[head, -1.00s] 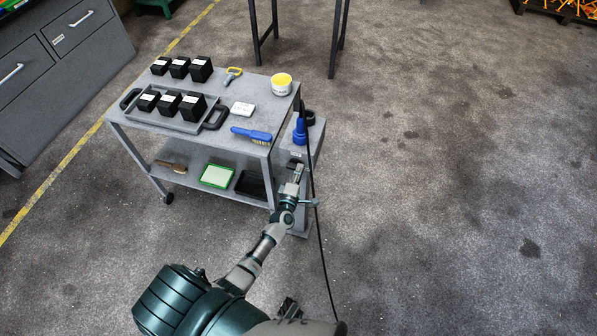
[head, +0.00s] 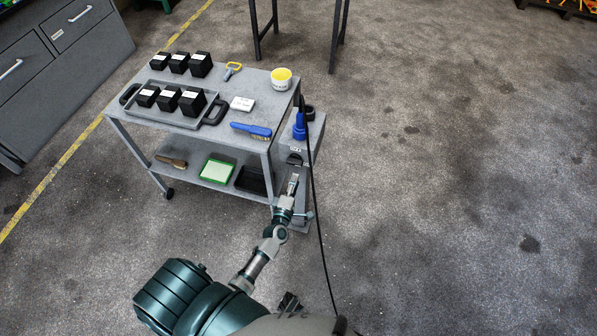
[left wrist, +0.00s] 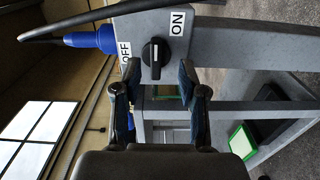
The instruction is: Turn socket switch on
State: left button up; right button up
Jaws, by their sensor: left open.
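The socket switch is a black rotary knob (left wrist: 155,51) on a grey socket box (head: 313,140) at the trolley's right end. In the left wrist view its grip bar runs upright in the picture, with a white mark on it. An OFF label (left wrist: 125,53) is at its left and an ON label (left wrist: 177,23) at its upper right. My left gripper (head: 293,179) is open in front of the box, below the knob in the head view. In the left wrist view its fingers (left wrist: 160,68) point at the knob, with nothing between them. My right gripper does not show.
A blue plug (head: 300,129) with a black cable (head: 319,215) sits on the box; the cable hangs down right of my left arm. The grey trolley (head: 226,140) beside it carries black boxes, a blue brush (head: 251,130) and a yellow-topped tin (head: 281,79). Floor at right is clear.

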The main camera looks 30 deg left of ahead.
pick_arm(q)
jog(key=v, duration=0.5)
jog(key=shift+d, duration=0.25)
jog(key=s+d+f+m+g+h, duration=0.3)
jog(key=s+d+f+m+g, duration=0.15)
jog(key=f+m, duration=0.35)
jog(key=s+d+f+m+g+h, duration=0.3)
jog(key=s+d+f+m, duration=0.25)
jog(key=f, duration=0.35)
jog(key=s+f+m+g+y, duration=0.1)
jog(key=s+f+m+g, duration=0.3)
jog(key=s, duration=0.5)
jog(key=s+a+f+m+g, duration=0.1)
jog(key=s+f+m+g, duration=0.3)
jog(key=s+f, duration=0.4)
jog(key=s+m, duration=0.1)
jog(key=s, duration=0.1)
jog(key=shift+s+a+f+y, duration=0.2)
jog(key=shift+s+a+y, duration=0.1)
jog(key=shift+y, duration=0.1)
jog(key=shift+g, duration=0.25)
